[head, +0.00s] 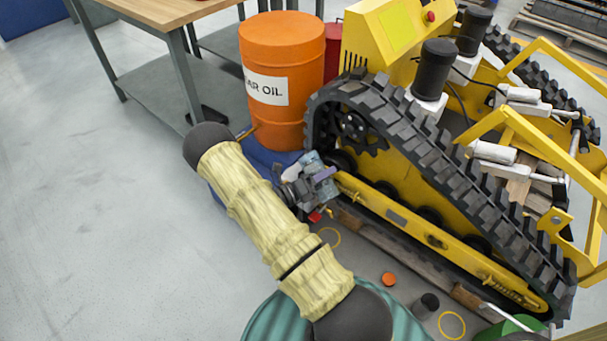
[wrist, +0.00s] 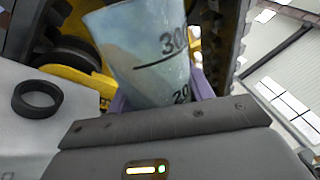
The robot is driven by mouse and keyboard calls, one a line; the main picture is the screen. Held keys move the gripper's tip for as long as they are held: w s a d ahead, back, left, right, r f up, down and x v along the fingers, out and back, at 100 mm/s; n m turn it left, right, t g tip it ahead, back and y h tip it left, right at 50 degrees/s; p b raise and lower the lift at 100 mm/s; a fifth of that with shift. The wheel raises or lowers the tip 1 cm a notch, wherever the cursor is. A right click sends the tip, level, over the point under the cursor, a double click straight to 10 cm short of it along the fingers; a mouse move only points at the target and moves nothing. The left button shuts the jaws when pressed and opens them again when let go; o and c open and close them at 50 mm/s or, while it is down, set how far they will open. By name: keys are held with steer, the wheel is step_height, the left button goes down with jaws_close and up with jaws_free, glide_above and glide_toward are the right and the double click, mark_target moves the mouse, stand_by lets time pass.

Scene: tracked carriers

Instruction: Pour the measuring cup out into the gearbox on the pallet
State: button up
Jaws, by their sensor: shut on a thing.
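My gripper (head: 322,174) is shut on the measuring cup, low beside the front of the yellow tracked carrier. The measuring cup (wrist: 145,50) is clear, bluish plastic with dark level marks. It fills the upper middle of the wrist view, held by a purple finger (wrist: 203,84), and looks tilted there. In the head view the cup (head: 311,160) is small and partly hidden by my gripper. I cannot tell how much liquid is in it. A grey surface with a black ring (wrist: 37,99) shows left of the cup; I cannot tell whether it is the gearbox, which I cannot make out elsewhere.
The tracked carrier (head: 400,213) stands close on the right. An orange oil drum (head: 283,60) stands on a blue base behind my gripper. A workbench (head: 165,12) is at the back left. An orange cap (head: 389,279) and black container (head: 428,303) are low right. Floor at left is clear.

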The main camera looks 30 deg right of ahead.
steer(key=shift+d+r, duration=0.1)
steer(key=shift+d, duration=0.05)
steer(key=shift+w+r+n, duration=0.1)
steer(key=shift+r+n, duration=0.05)
steer(key=shift+n, duration=0.25)
steer(key=shift+s+d, duration=0.1)
steer(key=shift+s, duration=0.1)
steer(key=shift+w+a+n, duration=0.15)
steer(key=shift+a+n, duration=0.15)
steer(key=shift+d+b, duration=0.2)
steer(key=shift+b, duration=0.1)
steer(key=shift+w+a+f+n, duration=0.1)
steer(key=shift+f+n, duration=0.1)
steer(key=shift+n, duration=0.1)
